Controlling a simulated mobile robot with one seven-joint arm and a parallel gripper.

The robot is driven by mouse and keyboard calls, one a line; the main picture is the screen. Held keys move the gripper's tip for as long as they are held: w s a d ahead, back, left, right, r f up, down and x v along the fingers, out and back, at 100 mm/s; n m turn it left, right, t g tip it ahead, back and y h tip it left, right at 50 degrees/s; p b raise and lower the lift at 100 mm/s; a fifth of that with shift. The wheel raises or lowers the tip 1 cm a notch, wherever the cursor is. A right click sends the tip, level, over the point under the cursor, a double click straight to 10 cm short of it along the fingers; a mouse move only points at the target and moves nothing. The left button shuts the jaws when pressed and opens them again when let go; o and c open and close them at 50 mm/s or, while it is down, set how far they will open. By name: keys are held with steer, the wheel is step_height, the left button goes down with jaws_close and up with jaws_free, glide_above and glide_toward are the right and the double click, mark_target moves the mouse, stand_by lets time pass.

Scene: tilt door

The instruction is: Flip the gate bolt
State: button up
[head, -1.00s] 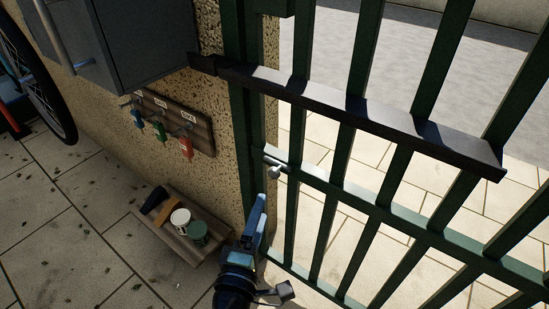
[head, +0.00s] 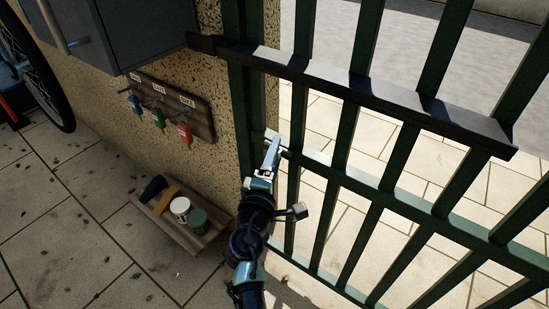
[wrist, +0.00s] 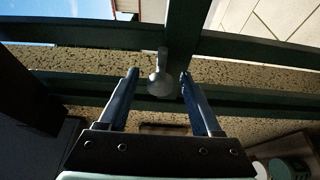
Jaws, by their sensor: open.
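A dark green barred gate (head: 340,177) fills the right of the head view. A small grey metal piece with a round knob, seemingly the bolt, sits on its middle rail near the post; my gripper mostly hides it in the head view. In the wrist view, the bolt knob (wrist: 160,84) hangs between the two blue fingers with a gap on each side. My gripper (head: 274,152) is open at the bolt, and its fingers also show in the wrist view (wrist: 158,76). I cannot tell how deep the knob sits between the fingertips.
A long dark bar (head: 390,96) crosses the gate above my gripper. A key board (head: 166,106) and a grey cabinet (head: 150,32) are on the speckled wall to the left. A wooden tray (head: 190,240) with several items stands on the paving below.

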jaws_close()
stand_by(0.3)
stand_by(1.1)
